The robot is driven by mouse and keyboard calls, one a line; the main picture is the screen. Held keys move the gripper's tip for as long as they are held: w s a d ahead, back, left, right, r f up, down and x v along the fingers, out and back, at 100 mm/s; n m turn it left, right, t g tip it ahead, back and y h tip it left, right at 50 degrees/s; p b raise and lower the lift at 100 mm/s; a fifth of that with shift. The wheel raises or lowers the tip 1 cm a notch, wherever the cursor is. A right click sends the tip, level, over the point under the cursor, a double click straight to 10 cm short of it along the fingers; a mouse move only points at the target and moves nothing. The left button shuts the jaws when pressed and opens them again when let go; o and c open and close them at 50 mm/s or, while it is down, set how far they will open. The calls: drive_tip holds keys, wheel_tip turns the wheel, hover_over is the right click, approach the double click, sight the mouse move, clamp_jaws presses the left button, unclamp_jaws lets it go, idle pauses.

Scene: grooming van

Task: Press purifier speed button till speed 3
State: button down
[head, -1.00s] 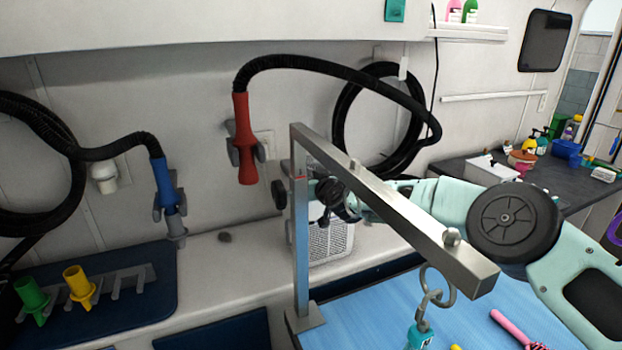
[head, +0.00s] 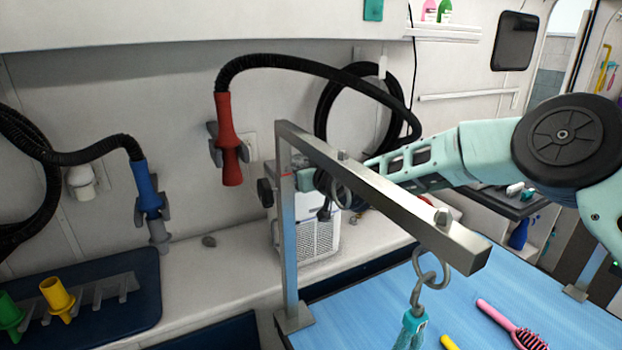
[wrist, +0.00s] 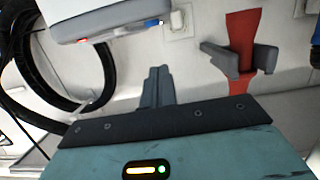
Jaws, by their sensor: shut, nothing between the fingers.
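The purifier (head: 322,240) is a white box with a front grille, standing on the white ledge against the wall. A metal grooming arm and my gripper partly hide it in the head view. In the wrist view a grey and white edge of it (wrist: 105,20) shows at upper left, with a small red spot and a blue spot on it. I cannot tell which is the speed button, nor read the speed. My gripper (head: 323,212) is in front of the purifier's upper part, partly behind the metal bar. Its fingers (wrist: 156,82) are shut and empty, apart from the purifier in the wrist view.
The metal grooming arm (head: 382,198) with hanging rings crosses in front of my arm. A red dryer nozzle (head: 228,140) hangs on the wall left of the purifier. The blue table (head: 390,310) holds a pink brush (head: 512,325). Ledge left of the purifier is mostly clear.

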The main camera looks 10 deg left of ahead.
drive_tip(key=shift+b+v, duration=0.5)
drive_tip(key=shift+v, duration=1.3)
drive_tip(key=s+d+f+m+g+h, duration=0.1)
drive_tip(key=s+d+f+g+h, duration=0.35)
drive_tip(key=d, duration=1.05)
drive_tip(key=s+d+r+m+g+h, duration=0.15)
drive_tip(key=s+d, duration=0.65)
drive_tip(key=d, duration=0.8)
drive_tip(key=s+d+f+m+g+h, duration=0.2)
drive_tip(key=s+d+m+g+h, duration=0.3)
drive_tip(key=s+d, duration=1.4)
drive_tip(key=s+a+r+n, duration=0.1)
drive_tip(key=s+a+n, duration=0.2)
drive_tip(key=s+a, duration=0.4)
drive_tip(key=s+a+r+n+g+y, duration=0.1)
drive_tip(key=s+a+n, duration=0.3)
drive_tip(key=a, duration=0.9)
drive_tip(key=s, duration=0.3)
drive_tip(key=shift+y, duration=0.3)
